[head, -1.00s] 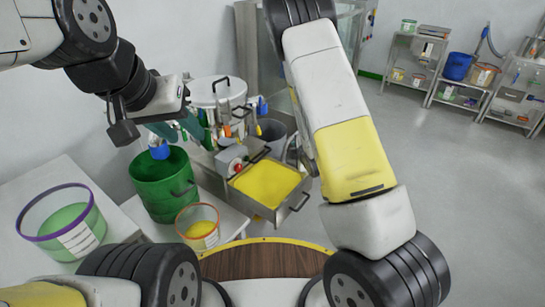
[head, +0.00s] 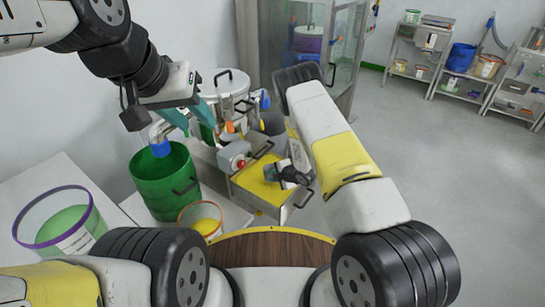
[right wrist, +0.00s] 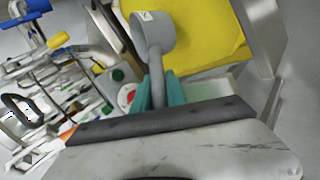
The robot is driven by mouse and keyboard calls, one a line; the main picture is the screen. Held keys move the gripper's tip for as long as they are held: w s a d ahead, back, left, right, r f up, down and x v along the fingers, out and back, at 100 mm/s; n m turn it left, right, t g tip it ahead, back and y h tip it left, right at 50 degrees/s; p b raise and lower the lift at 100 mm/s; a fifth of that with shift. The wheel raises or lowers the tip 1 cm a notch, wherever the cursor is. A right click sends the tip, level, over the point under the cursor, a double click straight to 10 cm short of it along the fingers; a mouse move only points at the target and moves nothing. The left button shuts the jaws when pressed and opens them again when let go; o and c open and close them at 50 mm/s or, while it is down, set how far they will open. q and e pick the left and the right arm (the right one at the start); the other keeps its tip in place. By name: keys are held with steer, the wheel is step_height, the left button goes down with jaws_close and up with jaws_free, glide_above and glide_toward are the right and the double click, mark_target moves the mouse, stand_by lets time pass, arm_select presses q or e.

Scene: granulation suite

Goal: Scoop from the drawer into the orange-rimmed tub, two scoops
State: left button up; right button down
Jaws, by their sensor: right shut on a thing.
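The open metal drawer (head: 245,200) holds yellow powder (head: 255,188); the powder also fills the top of the right wrist view (right wrist: 205,30). My right gripper (right wrist: 160,92) is shut on the handle of a grey scoop (right wrist: 153,42). The scoop's cup is over the powder; I see no powder in it and cannot tell if it touches. In the head view the right gripper (head: 283,172) is over the drawer.
The green bucket (head: 163,190) stands under a blue-tipped spout (head: 160,149). A purple-rimmed tub (head: 62,225) is at the far left. A grey box with a red button (head: 238,160) sits beside the drawer, with a steel pot (head: 225,95) behind. Floor on the right is clear.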

steer(key=shift+g, duration=0.6)
steer(key=shift+w+a+f, duration=0.1)
steer(key=shift+w+f, duration=0.7)
steer(key=shift+f, duration=0.7)
steer(key=shift+w+a+f, duration=0.1)
steer(key=shift+w+f, duration=0.75)
steer(key=shift+f, duration=0.65)
steer(key=shift+w+a+f, duration=0.1)
steer(key=shift+w+f, duration=0.7)
steer(key=shift+f, duration=0.7)
steer(key=s+r+t, duration=0.3)
steer(key=s+r, duration=0.1)
steer(key=r, duration=0.5)
steer(key=shift+d+r+n+y, duration=0.25)
steer(key=shift+r+n+y, duration=0.05)
